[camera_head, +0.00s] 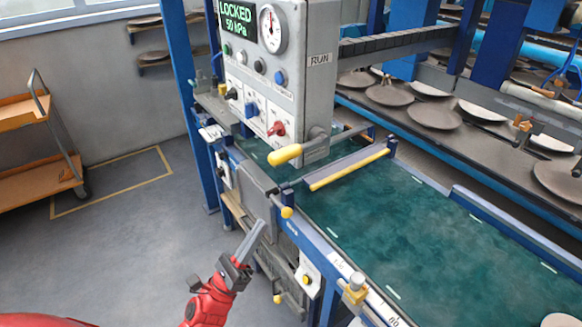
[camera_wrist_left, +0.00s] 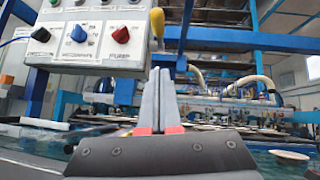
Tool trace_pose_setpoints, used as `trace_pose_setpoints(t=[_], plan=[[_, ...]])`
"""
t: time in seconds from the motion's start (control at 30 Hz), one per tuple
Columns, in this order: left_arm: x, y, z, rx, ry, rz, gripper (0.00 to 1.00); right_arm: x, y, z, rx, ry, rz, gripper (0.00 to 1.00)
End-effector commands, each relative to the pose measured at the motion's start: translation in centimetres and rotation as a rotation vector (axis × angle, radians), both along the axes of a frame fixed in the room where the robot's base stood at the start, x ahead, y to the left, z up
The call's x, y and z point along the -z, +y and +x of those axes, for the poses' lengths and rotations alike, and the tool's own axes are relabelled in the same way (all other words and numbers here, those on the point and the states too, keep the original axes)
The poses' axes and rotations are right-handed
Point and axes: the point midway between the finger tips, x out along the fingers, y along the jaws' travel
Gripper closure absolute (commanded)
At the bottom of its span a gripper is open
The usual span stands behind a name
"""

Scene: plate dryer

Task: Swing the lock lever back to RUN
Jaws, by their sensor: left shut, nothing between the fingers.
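The lock lever (camera_head: 285,155) has a yellow grip and a grey arm, and sits low on the side of the grey control box (camera_head: 262,80). Its grip points out to the front left, well below the RUN label (camera_head: 320,58). The box display (camera_head: 238,22) reads LOCKED, 50 kPa. In the left wrist view, the yellow grip (camera_wrist_left: 157,22) is end-on just above the fingertips. My left gripper (camera_head: 260,227) is shut and empty, below the lever and apart from it; the fingers also show in the left wrist view (camera_wrist_left: 160,72). My right gripper is out of view.
A green bed (camera_head: 400,230) with a yellow bar (camera_head: 348,169) lies right of the box. A yellow knob (camera_head: 287,212) stands out near my left fingertips. Racks with several plates (camera_head: 390,95) are behind. Open floor and an orange cart (camera_head: 35,165) are at left.

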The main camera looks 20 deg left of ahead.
Motion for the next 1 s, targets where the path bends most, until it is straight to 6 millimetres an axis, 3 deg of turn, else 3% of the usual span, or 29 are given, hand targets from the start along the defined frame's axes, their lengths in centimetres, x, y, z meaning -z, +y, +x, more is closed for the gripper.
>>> trace_pose_setpoints(t=[0.37,0.83,1.0], plan=[[-0.8,-0.4,0.5,0.004,-0.002,-0.002,1.00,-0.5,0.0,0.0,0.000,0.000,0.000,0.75],[-7.5,-3.6,6.4,0.004,-0.004,-0.001,1.00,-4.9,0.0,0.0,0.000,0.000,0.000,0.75],[-9.9,-3.4,6.7,0.003,-0.002,0.000,1.00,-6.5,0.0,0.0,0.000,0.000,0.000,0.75]])
